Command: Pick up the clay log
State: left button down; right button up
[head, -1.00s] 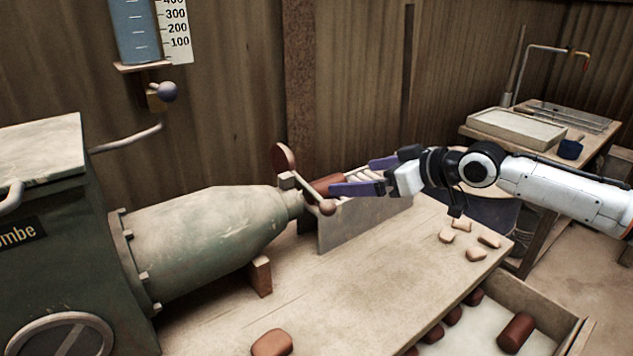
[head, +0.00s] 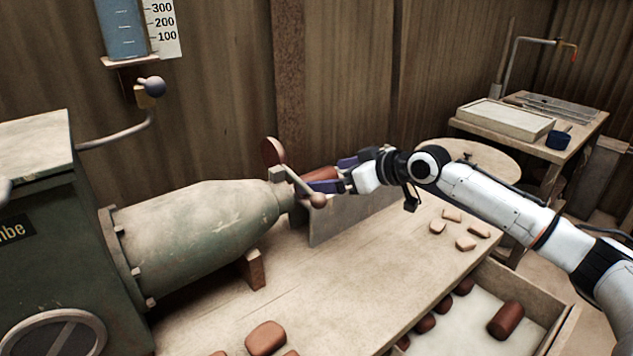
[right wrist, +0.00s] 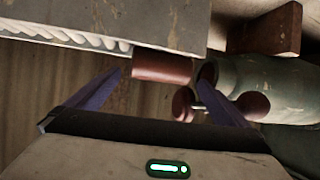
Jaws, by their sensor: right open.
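The reddish-brown clay log (head: 322,173) lies at the press nozzle, on the upper edge of a grey trough beside it. My right gripper (head: 326,174) is open, with its two purple fingers on either side of the log in the head view. In the right wrist view the log (right wrist: 162,66) shows between and beyond the spread fingertips (right wrist: 160,75). I cannot tell whether either finger touches it. Part of the log is hidden behind the near finger and the lever. My left gripper is not in view.
The green press (head: 195,232) with a ball-ended lever (head: 303,186) stands close left of the gripper. A grey trough wall (head: 350,218) is below it. Pale lumps (head: 453,215) lie on the bench. A crate (head: 527,286) holds brown clay pieces. The bench middle is clear.

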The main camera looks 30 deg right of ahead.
jog(key=shift+x, duration=1.4)
jog(key=shift+d, duration=0.1)
jog(key=c, duration=1.3)
jog(key=shift+r, duration=0.15)
